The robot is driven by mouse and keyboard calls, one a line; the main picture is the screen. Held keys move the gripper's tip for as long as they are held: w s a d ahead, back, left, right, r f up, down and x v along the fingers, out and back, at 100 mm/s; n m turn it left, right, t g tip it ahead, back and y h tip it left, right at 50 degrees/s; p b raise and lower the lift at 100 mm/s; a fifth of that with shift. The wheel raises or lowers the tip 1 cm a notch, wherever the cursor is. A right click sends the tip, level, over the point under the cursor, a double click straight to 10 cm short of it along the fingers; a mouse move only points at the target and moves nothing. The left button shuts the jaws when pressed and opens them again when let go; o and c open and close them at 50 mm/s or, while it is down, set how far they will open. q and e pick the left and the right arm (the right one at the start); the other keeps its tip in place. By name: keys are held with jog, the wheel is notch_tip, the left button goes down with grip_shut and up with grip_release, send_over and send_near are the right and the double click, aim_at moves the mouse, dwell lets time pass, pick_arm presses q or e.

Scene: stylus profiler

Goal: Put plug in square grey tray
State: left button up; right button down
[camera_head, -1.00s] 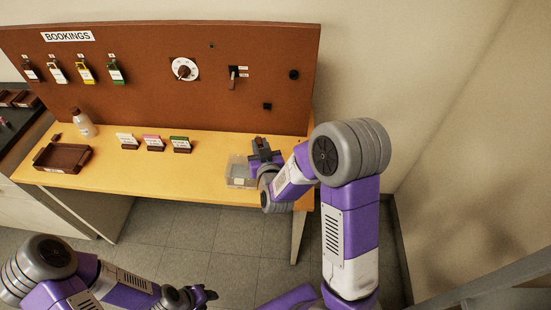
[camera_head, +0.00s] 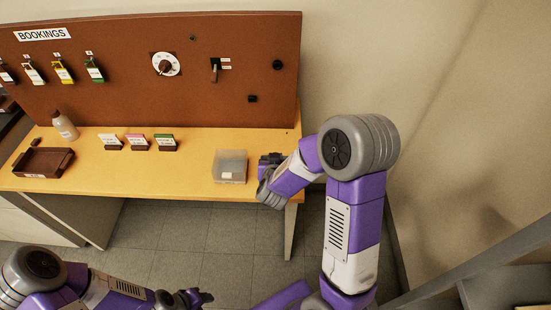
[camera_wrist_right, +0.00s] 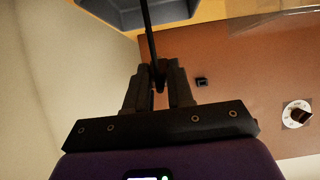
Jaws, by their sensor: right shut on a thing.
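My right gripper (camera_wrist_right: 158,95) is shut on the dark plug (camera_wrist_right: 159,74). The fingers cover part of the plug, and a thin black cord or stem (camera_wrist_right: 149,30) runs from it to the picture's top edge. A grey tray (camera_wrist_right: 170,12) is partly in the right wrist view at the top, with the cord crossing in front of it. In the head view my right gripper (camera_head: 270,160) is at the table's right end; the plug and grey tray cannot be made out there. My left gripper (camera_head: 203,297) is low, in front of the table, too small to judge.
A clear box (camera_head: 230,166) stands just left of my right gripper on the yellow table (camera_head: 200,185). A brown panel (camera_head: 120,85) with a dial (camera_head: 165,64) and a black square socket (camera_head: 252,98) rises behind. Small labelled blocks (camera_head: 137,142) and a brown tray (camera_head: 45,161) lie further left.

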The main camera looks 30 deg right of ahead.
jog(key=shift+f+b, duration=2.85)
jog(key=shift+f, duration=0.65)
jog(key=c, duration=0.9)
grip_release()
jog(key=shift+c, duration=0.4)
jog(key=shift+r, duration=0.1)
jog(key=shift+s+a+r+p, duration=0.1)
jog(key=shift+s+r+p, duration=0.1)
jog(key=shift+r+p, duration=0.15)
jog(key=s+a+r+p, duration=0.2)
jog(key=s+r+p, duration=0.2)
jog(key=r, duration=0.1)
jog(key=shift+a, duration=0.25)
